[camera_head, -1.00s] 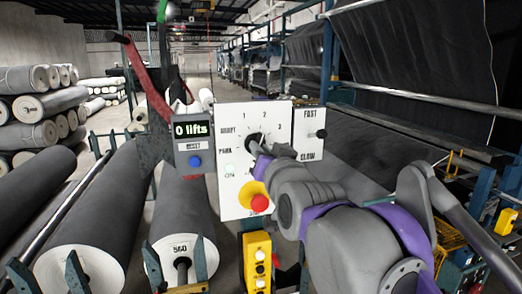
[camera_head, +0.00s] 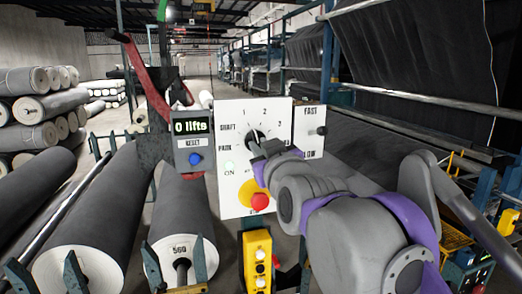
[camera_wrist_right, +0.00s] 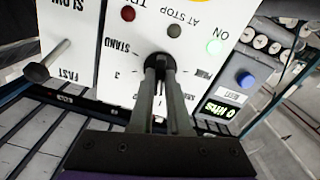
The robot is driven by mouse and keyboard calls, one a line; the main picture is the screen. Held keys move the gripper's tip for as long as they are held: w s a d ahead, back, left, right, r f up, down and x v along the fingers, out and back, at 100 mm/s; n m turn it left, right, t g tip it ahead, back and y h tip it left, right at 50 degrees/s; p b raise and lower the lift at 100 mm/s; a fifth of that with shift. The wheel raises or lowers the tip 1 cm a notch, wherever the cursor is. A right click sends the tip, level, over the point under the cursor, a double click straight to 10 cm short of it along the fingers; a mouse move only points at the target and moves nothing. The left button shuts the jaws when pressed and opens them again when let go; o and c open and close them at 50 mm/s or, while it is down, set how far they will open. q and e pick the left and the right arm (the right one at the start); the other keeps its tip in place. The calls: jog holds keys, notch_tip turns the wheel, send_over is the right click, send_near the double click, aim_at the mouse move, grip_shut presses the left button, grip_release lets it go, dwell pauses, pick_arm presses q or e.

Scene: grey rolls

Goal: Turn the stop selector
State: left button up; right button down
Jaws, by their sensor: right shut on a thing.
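The stop selector is a black knob (camera_head: 253,135) on the white control panel (camera_head: 229,196), with markings such as SHAFT, PARK, 1 and 2 around it. My right gripper (camera_head: 259,146) reaches it from the lower right and is shut on it. In the right wrist view the two narrow fingers (camera_wrist_right: 161,83) close on the black selector (camera_wrist_right: 158,63), and they hide part of it. Its exact pointing direction is hard to tell. My left gripper is not in view.
A grey box with a "0 lifts" display (camera_head: 191,127) and blue RESET button (camera_head: 195,159) adjoins the panel's left. A red button (camera_head: 260,201) sits below the selector. A FAST/SLOW lever (camera_head: 321,131) is to the right.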

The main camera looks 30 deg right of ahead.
jog(key=n+b, duration=0.2)
jog(key=n, duration=0.6)
jog(key=shift+n+b, duration=0.3)
jog(key=shift+b, duration=0.05)
jog(key=shift+n, duration=0.3)
jog(key=c, duration=0.9)
grip_release()
jog(key=b+v, duration=0.1)
jog(key=v, duration=1)
jog(key=shift+d, duration=0.1)
